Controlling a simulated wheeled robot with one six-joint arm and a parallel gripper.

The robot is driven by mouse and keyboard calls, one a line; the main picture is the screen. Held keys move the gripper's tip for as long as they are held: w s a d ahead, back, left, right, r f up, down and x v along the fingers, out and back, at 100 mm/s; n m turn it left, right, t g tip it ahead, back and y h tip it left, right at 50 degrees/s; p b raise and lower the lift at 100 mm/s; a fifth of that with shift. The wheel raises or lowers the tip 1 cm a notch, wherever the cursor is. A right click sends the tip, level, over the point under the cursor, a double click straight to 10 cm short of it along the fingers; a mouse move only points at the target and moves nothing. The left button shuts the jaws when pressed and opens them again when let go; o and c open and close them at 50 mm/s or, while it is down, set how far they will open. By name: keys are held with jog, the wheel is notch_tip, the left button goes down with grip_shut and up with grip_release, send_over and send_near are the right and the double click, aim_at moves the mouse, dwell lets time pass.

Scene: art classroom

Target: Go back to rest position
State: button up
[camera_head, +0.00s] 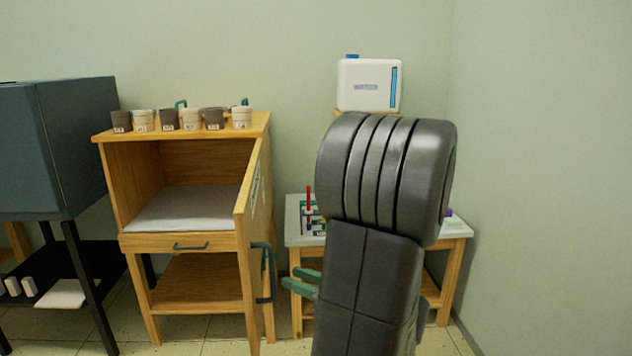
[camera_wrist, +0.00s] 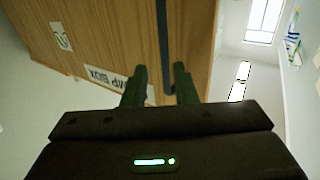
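My gripper (camera_head: 289,276) shows as two green fingers beside the lower part of the opened cabinet door (camera_head: 252,190). In the wrist view, the gripper (camera_wrist: 160,67) is open, with a clear gap between its fingers. The dark door handle (camera_head: 263,272) is just left of the fingertips in the head view. In the wrist view the handle (camera_wrist: 163,40) runs down toward the gap between the fingers, and nothing looks clamped. My arm covers much of the middle right of the head view.
The wooden cabinet (camera_head: 181,243) stands open, with several cups (camera_head: 192,119) on top. A small table (camera_head: 458,229) stands behind my arm, with a white box (camera_head: 369,85) above. A dark booth (camera_head: 75,140) is at left and a wall at right.

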jog(key=shift+b+x, duration=0.4)
jog(key=shift+x, duration=2.15)
